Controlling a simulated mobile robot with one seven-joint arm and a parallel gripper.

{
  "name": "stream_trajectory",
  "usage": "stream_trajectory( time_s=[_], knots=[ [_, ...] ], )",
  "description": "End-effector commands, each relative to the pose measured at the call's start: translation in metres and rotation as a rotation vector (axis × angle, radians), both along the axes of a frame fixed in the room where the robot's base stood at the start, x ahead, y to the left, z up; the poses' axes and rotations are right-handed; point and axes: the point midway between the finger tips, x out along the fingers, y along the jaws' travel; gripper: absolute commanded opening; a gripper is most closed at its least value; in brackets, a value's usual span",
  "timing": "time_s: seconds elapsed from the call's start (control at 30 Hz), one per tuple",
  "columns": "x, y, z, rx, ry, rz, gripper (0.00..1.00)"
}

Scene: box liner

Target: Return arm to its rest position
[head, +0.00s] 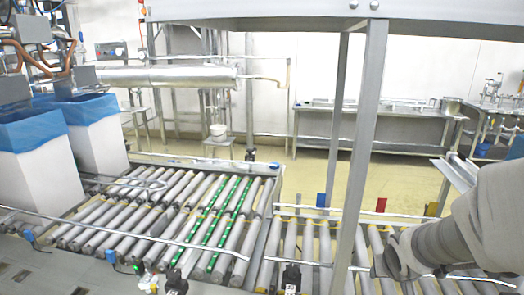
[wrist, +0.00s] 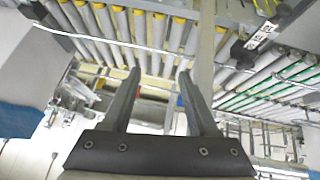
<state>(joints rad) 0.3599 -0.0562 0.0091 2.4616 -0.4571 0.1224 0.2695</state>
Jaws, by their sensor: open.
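My arm shows at the right edge of the head view, bent over the roller conveyor; its gripper end is not clearly seen there. In the wrist view my gripper (wrist: 158,90) has its two dark fingers spread apart with nothing between them. The fingers point toward the conveyor rollers (wrist: 120,24), which look upside down and tilted in this view. The gap between the fingers shows only background.
A roller conveyor (head: 150,212) with some green rollers runs across the front. A grey upright post (head: 359,165) stands left of my arm. White boxes with blue liners (head: 97,125) stand at the left. A metal table (head: 375,118) is at the back.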

Motion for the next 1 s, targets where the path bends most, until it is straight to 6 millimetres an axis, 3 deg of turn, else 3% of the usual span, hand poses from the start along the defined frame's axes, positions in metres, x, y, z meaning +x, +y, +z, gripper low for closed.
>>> stream_trajectory(
  time_s=[0.03,0.1,0.27,0.4,0.7,0.93,1.0],
  knots=[
    [0.001,0.015,0.028,-0.030,-0.002,0.046,0.60],
    [-0.006,0.032,0.055,-0.057,0.010,0.091,0.60],
    [-0.037,0.065,0.104,-0.046,0.034,0.125,0.60],
    [-0.074,0.094,0.136,0.019,0.054,0.138,0.60],
    [-0.136,0.142,0.169,0.145,0.093,0.208,0.60],
    [-0.145,0.149,0.170,0.166,0.103,0.224,0.60],
    [-0.145,0.149,0.170,0.165,0.103,0.223,0.50]
  ],
)
